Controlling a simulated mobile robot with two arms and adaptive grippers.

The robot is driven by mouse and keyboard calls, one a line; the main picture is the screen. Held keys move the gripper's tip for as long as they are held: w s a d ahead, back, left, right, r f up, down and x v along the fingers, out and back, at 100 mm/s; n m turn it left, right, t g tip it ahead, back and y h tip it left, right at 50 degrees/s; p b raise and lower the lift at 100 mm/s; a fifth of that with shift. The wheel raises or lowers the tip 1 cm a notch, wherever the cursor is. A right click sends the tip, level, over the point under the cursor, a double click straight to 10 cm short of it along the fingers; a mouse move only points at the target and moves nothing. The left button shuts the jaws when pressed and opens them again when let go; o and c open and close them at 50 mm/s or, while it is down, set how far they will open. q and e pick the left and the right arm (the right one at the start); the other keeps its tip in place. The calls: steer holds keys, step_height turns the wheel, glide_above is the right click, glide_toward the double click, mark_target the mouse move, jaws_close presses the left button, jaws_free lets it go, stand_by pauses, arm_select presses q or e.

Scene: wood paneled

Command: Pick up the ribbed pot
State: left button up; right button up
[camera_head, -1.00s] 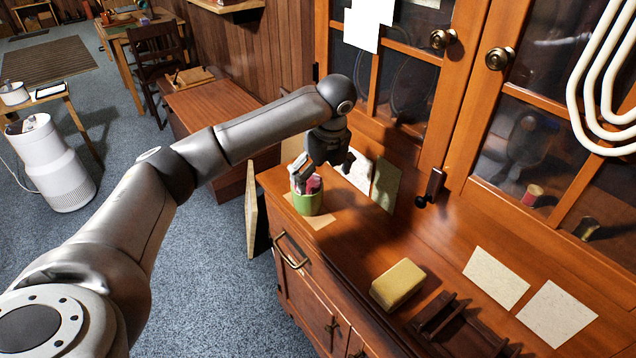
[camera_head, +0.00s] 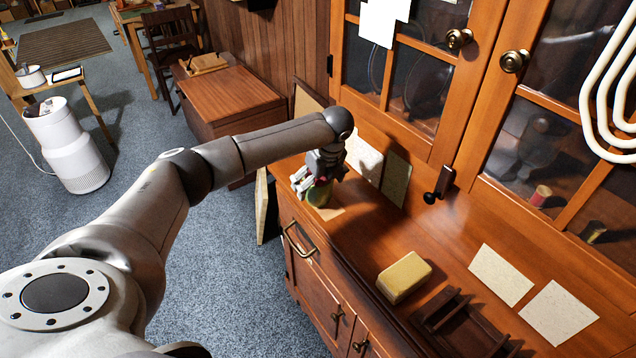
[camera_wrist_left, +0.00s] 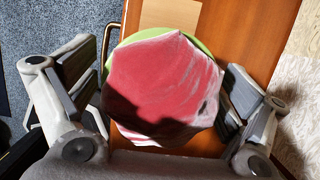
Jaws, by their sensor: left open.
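The green pot (camera_head: 318,194) stands upright on the left end of the wooden cabinet top, partly hidden by my gripper. A red and white faceted thing (camera_wrist_left: 165,85) sits in its mouth; in the left wrist view this covers most of the pot, leaving a strip of green rim (camera_wrist_left: 204,44). The pot's ribs cannot be made out. My left gripper (camera_head: 316,180) is open at the pot. In the left wrist view its fingers (camera_wrist_left: 165,100) stand on either side of the red thing, with no clear grip on it. My right gripper is not in view.
A yellow block (camera_head: 404,278) and a dark wooden rack (camera_head: 462,325) stand further right on the cabinet top (camera_head: 365,240). Glass-paned doors (camera_head: 425,85) rise behind. Pale sheets lean behind the pot. Bare wood lies between pot and block.

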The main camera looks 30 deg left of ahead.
arm_select(q)
steer(key=c, duration=1.3)
steer(key=shift+c, duration=0.3)
steer(key=shift+r, duration=0.15)
